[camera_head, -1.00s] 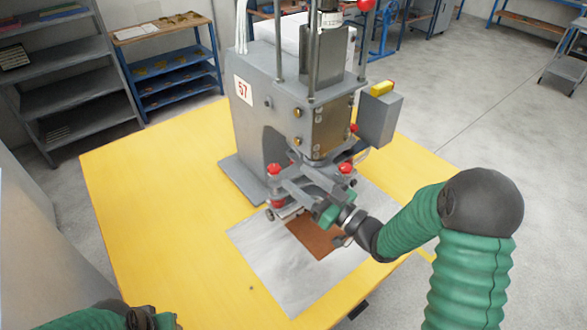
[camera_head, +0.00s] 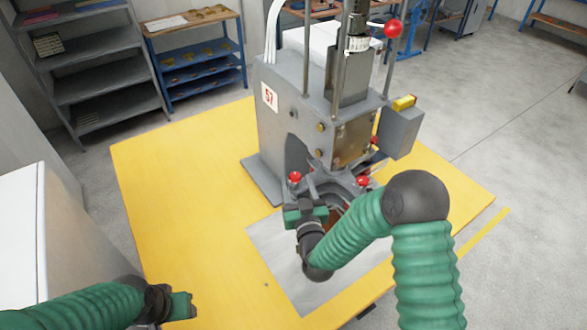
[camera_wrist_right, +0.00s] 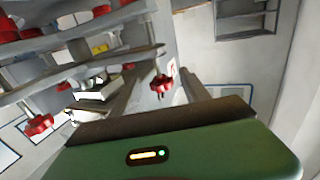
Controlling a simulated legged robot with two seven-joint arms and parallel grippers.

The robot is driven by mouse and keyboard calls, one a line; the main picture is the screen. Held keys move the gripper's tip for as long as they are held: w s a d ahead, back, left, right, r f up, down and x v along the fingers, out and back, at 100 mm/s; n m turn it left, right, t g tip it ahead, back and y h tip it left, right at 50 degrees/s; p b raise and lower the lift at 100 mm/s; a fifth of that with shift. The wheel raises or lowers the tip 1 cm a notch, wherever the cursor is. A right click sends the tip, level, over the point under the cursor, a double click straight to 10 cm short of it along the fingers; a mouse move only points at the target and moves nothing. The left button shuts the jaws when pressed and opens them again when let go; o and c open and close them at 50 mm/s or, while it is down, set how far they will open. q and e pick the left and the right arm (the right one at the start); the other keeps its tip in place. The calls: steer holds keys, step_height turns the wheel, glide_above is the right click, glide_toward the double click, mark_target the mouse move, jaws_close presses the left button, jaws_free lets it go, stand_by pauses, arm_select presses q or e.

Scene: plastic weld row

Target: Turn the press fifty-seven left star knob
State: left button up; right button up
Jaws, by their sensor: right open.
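Press 57 (camera_head: 300,110) stands on the yellow table. Its left red star knob (camera_head: 295,177) sits at the front left of the press's lower plates. A second red star knob (camera_head: 363,181) is to its right. My right gripper (camera_head: 306,205) is open, just in front of and below the left knob in the head view, with a gap showing between them. In the wrist view a red star knob (camera_wrist_right: 161,84) lies beyond the gripper body; I cannot tell which of the two it is. My left gripper (camera_head: 180,306) is low at the left, its jaws unclear, away from the press.
The yellow table (camera_head: 185,200) is clear left of the press. A grey sheet (camera_head: 275,255) lies in front, partly under my right arm. A grey box with a yellow top (camera_head: 403,128) juts from the press's right side. Shelves (camera_head: 95,75) stand behind at left.

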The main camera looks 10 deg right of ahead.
steer(key=w, duration=0.5)
steer(key=shift+w, duration=0.2)
jaws_close()
